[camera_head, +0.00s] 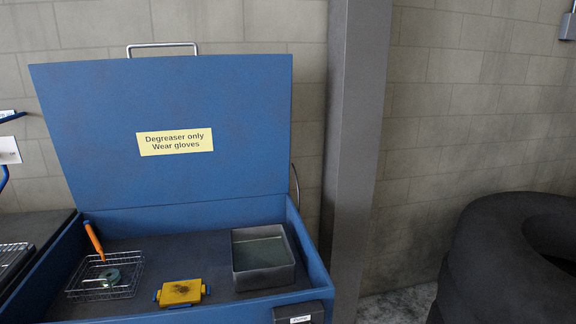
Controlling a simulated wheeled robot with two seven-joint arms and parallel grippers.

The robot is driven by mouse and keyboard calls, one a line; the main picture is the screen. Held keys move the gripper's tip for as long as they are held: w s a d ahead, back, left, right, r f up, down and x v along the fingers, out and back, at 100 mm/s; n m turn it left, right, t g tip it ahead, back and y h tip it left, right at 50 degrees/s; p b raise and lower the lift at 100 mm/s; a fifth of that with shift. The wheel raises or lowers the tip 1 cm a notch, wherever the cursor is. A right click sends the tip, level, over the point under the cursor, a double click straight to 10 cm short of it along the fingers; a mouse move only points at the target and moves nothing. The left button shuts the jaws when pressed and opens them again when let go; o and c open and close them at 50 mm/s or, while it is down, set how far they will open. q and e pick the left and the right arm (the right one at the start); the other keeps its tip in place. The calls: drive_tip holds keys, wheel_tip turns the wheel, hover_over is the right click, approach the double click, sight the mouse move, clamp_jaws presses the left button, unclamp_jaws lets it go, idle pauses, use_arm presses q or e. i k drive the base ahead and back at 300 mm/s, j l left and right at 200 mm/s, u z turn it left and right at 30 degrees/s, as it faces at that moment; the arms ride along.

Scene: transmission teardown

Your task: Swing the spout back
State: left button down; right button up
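A blue parts washer (225,304) stands open, its lid (100,120) raised and leaning back, with a yellow sign (176,142) reading "Degreaser only Wear gloves". No spout can be made out with certainty. A thin curved line (296,184) rises at the washer's right rear corner and may be a hose or spout. Neither of my grippers is in view.
The wire basket (72,292) holds a greenish ring-shaped part (109,277). A yellow block with blue ends (181,292) and a grey open box (265,281) sit in the washer. A grey post (352,150) and stacked tyres (490,265) stand right.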

sight(95, 240)
drive_tip(key=u, duration=1.4)
drive_tip(key=i+j, duration=0.2)
